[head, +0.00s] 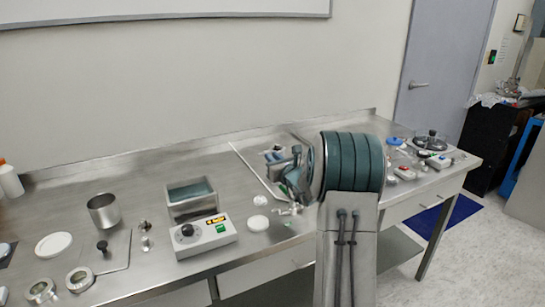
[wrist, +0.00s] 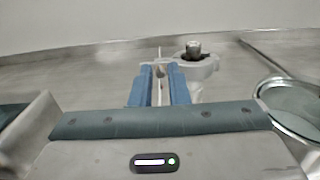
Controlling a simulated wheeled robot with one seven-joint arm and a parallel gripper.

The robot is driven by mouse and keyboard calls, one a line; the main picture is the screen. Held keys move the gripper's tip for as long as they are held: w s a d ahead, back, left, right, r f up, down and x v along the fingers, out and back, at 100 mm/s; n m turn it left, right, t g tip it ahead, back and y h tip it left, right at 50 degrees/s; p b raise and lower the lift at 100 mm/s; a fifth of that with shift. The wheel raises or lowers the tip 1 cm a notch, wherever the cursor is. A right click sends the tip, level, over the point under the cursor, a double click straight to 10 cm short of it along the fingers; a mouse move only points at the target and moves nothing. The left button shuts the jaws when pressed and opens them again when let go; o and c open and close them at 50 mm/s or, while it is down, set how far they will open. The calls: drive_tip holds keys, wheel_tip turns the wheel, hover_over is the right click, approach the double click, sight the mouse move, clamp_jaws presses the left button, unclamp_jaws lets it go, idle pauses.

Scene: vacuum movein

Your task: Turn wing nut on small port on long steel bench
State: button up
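The small port (wrist: 197,66), a pale grey fitting with a dark-topped steel stub, stands on the long steel bench (head: 90,175) just right of my fingers in the wrist view. My gripper (wrist: 160,82) has its two blue fingers close together, with a narrow pale metal strip between them. A thin upright piece, seemingly the wing nut (wrist: 159,53), shows beyond the fingertips in line with that gap. The fingers look shut on it, though the contact is mostly hidden. In the head view my gripper (head: 277,157) is at the back middle of the bench, and my arm hides part of the port.
A large round metal rim (wrist: 290,108) lies close on the right in the wrist view. A control box (head: 206,236), a steel cup (head: 103,210) and small fittings stand on the bench's left half. Several small items, including a dark-topped dish (head: 430,141), crowd the right end.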

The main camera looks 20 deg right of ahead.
drive_tip(key=shift+w, duration=0.5)
clamp_jaws()
drive_tip(key=shift+s+f+b, duration=0.1)
drive_tip(key=shift+f+b, duration=0.05)
drive_tip(key=shift+b, duration=0.2)
